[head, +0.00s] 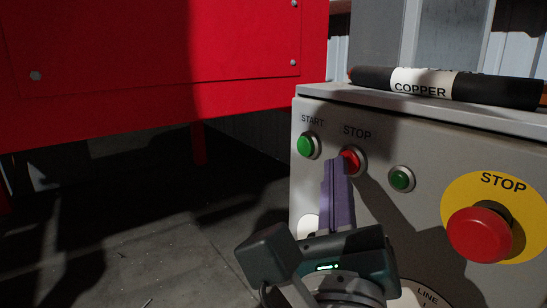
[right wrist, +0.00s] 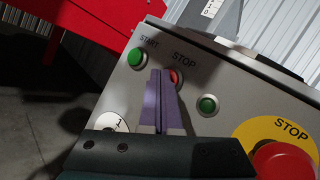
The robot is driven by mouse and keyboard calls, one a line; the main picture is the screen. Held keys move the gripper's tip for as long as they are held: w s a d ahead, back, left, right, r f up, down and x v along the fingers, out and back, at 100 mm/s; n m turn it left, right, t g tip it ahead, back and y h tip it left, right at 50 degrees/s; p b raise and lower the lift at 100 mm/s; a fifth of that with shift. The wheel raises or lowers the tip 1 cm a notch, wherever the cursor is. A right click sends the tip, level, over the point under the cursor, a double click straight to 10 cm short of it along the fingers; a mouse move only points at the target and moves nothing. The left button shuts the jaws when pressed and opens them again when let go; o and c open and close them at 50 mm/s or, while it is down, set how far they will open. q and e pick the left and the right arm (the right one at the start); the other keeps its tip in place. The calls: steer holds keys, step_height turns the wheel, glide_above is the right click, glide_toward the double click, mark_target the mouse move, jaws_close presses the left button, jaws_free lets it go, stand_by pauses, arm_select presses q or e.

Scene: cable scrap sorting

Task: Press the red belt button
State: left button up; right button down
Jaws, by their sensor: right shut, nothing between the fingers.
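The small red button (head: 351,159) sits under a STOP label on the grey control box (head: 308,185), and it also shows in the right wrist view (right wrist: 175,76). My right gripper (head: 338,165) is shut and empty, with its purple fingers pointing at the box face. Its fingertips are at the red button's lower left in the head view and cover part of it. I cannot tell whether they touch it. In the right wrist view the fingertips (right wrist: 160,74) overlap the button's left side. My left gripper is not in view.
A green START button (head: 306,145) is left of the red one, and another green button (head: 401,178) is to its right. A large red STOP knob (head: 480,234) on a yellow disc stands out farther right. A black COPPER-labelled bar (head: 483,86) lies on the box top.

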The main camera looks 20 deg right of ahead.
stand_by(0.5)
steer(key=shift+s+a, duration=0.25)
steer(key=shift+a, duration=0.45)
steer(key=a, duration=0.1)
steer(key=s+a, duration=0.1)
steer(key=a, duration=0.2)
steer(key=shift+s+a, duration=0.35)
steer(key=shift+a, duration=0.05)
steer(key=shift+s+r, duration=0.1)
stand_by(0.3)
